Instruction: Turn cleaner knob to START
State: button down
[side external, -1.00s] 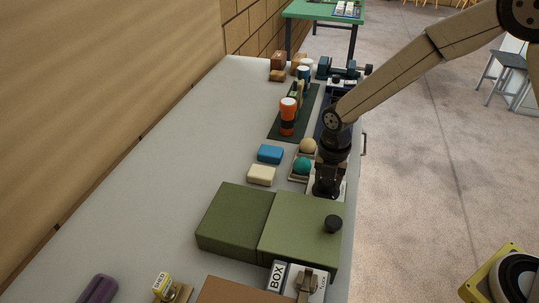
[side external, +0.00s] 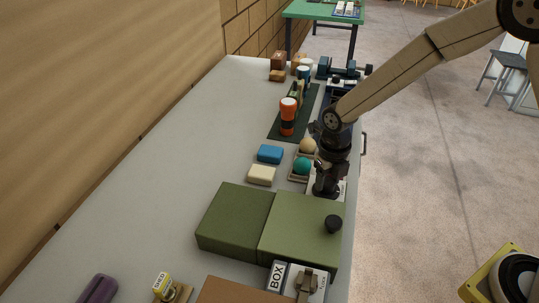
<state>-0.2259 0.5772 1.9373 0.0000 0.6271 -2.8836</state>
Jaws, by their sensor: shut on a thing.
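My gripper (side external: 325,192) points straight down over a small pale panel (side external: 341,188) near the right edge of the grey table. It is shut on the cleaner knob, which the fingers and wrist hide from this side. Only a strip of the panel shows around the fingers, and no START mark can be read. A teal ball (side external: 302,166) and a cream ball (side external: 307,146) sit in small trays just left of my gripper.
A green box (side external: 300,220) with a black knob (side external: 333,224) stands close in front of my gripper. Blue (side external: 270,153) and cream (side external: 262,174) blocks lie to the left. The table's left side is mostly clear.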

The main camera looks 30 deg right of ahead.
aim_at(328, 181)
jog(key=shift+n, duration=0.3)
jog(key=shift+c, duration=0.7)
grip_release()
jog(key=shift+r, duration=3.95)
